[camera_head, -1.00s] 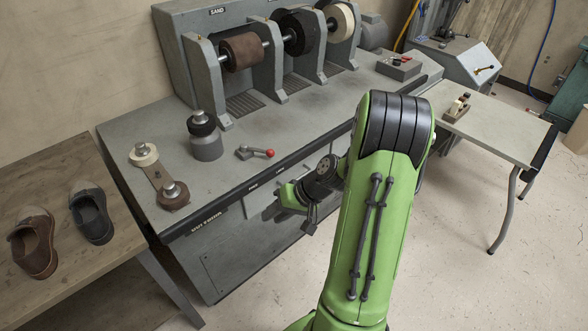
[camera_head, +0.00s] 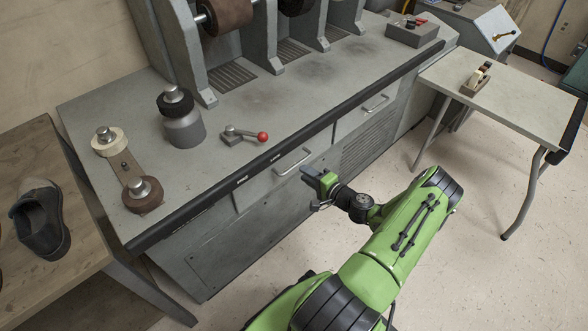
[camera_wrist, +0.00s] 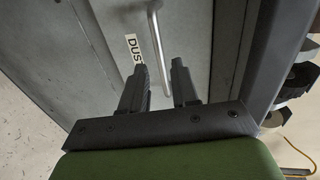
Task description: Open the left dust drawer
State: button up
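The left dust drawer (camera_head: 256,190) is a grey front under the machine's dark front edge, with a pale bar handle (camera_head: 292,162). It looks closed. My gripper (camera_head: 312,177) is just in front of the right end of this handle. In the wrist view the two dark fingers (camera_wrist: 160,67) are open and apart. The handle (camera_wrist: 158,40) runs lengthwise through the gap between them in the picture, next to a "DUST" label (camera_wrist: 133,52). I cannot tell whether the fingertips reach around the bar, and nothing is clearly held.
A second drawer with a handle (camera_head: 376,103) is to the right. A red-knobbed lever (camera_head: 245,135) and a grey cylinder (camera_head: 183,127) stand on the machine top. A side table (camera_head: 510,105) is at right, a wooden bench (camera_head: 75,190) at left. The floor in front is clear.

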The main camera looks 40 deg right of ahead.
aim_at(295, 167)
jog(key=b+x, duration=0.1)
jog(key=x, duration=0.5)
jog(key=shift+w+f, duration=0.1)
jog(key=shift+w, duration=0.25)
grip_shut()
